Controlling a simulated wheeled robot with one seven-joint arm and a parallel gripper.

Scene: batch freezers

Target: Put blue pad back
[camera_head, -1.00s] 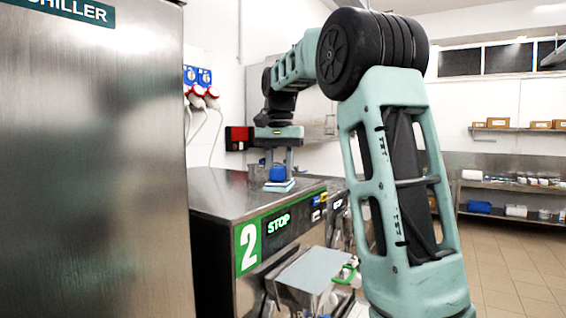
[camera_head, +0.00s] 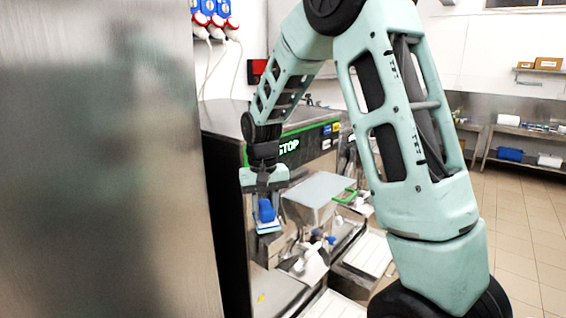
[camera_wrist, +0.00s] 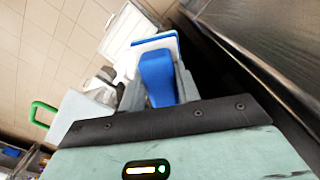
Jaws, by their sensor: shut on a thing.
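The blue pad (camera_head: 266,211) has a blue handle on top and a white and blue flat base. My gripper (camera_head: 266,218) is shut on its handle and holds it in the air in front of the freezer (camera_head: 268,160) with the green STOP display. In the wrist view the blue pad (camera_wrist: 158,78) sits between my fingers, its base farther out. The pad is beside the hinged metal chute (camera_head: 315,192). I cannot tell if the pad touches the freezer front.
A tall steel cabinet (camera_head: 95,160) stands close on the left. Dispensing parts (camera_head: 310,258) with white and blue pieces lie below the chute. A white tray (camera_head: 368,253) is at lower right. Open tiled floor (camera_head: 525,225) is on the right.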

